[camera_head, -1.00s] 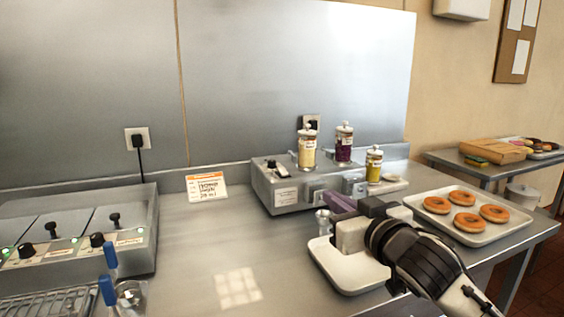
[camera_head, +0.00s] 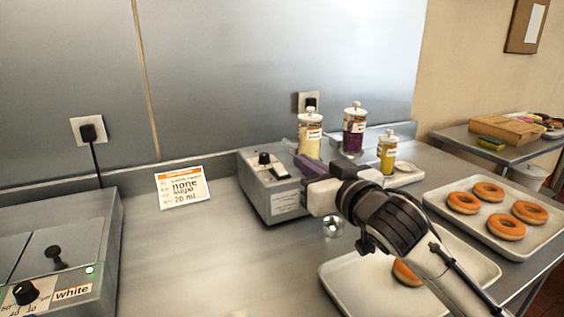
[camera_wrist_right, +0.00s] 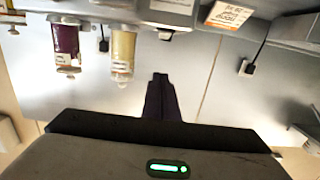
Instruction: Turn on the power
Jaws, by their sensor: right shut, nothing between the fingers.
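A grey metal box (camera_head: 268,193) stands on the steel counter against the back wall. A black knob (camera_head: 264,158) and a small dark-and-light switch-like part (camera_head: 282,172) sit at the left end of its top. My right gripper (camera_head: 304,165) has purple fingers, shut and empty, just right of that part and over the box. Whether they touch the box is unclear. The wrist view also shows the shut fingers (camera_wrist_right: 160,96), with part of the box (camera_wrist_right: 172,12) at the top edge. My left gripper is out of view.
Jars with yellow (camera_head: 309,137) and purple (camera_head: 354,135) contents, plus a smaller yellow jar (camera_head: 387,155), stand at the box. A doughnut tray (camera_head: 440,207) lies right; another tray (camera_head: 343,285) lies in front. A card (camera_head: 183,187) and machine (camera_head: 100,240) are left.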

